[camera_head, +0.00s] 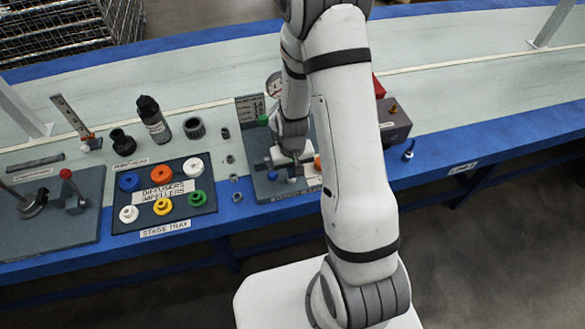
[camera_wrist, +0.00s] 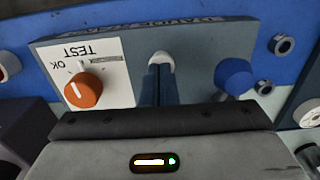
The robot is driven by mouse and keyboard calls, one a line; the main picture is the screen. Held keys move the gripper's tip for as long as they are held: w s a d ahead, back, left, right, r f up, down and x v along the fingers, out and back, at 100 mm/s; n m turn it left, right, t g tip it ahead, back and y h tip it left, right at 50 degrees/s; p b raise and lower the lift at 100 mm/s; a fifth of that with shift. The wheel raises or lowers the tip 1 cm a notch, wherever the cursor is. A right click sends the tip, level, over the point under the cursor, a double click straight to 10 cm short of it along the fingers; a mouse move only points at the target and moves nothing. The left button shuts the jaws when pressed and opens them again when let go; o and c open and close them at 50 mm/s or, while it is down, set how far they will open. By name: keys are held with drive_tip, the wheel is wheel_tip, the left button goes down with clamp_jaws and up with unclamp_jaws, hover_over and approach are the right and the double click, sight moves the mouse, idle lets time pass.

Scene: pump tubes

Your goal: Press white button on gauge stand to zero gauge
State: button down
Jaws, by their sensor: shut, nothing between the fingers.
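The gauge stand (camera_head: 262,188) is a dark grey block at the blue table edge, partly hidden behind my arm. In the wrist view the stand (camera_wrist: 200,58) carries a small round white button (camera_wrist: 161,60) between an orange knob and a blue knob. My gripper (camera_wrist: 160,70) is shut and empty, its two dark fingers together. The fingertips are right at the white button and cover part of it. I cannot tell whether they touch it. The gauge face (camera_head: 274,85) shows only partly beside my arm, and its reading is not legible.
The orange knob (camera_wrist: 83,90) sits on a white TEST/OK plate, and the blue knob (camera_wrist: 233,76) is close on the other side. A stage tray (camera_head: 205,208) with coloured rings lies left of the stand. A dark box (camera_head: 394,125) stands to the right.

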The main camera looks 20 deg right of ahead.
wheel_tip(320, 180, up, 13)
drive_tip(key=p, duration=0.1)
drive_tip(key=shift+r+p, duration=0.15)
drive_tip(key=shift+p, duration=0.25)
drive_tip(key=shift+w, duration=0.1)
idle(1.0)
drive_tip(key=s+r+t, duration=0.1)
drive_tip(key=s+r, duration=0.6)
drive_tip(key=r, duration=0.2)
drive_tip(key=s+r+t+p, duration=0.1)
drive_tip(key=s+r, duration=0.7)
drive_tip(key=r, duration=0.2)
drive_tip(key=shift+d+t, duration=0.2)
drive_tip(key=shift+t, duration=0.1)
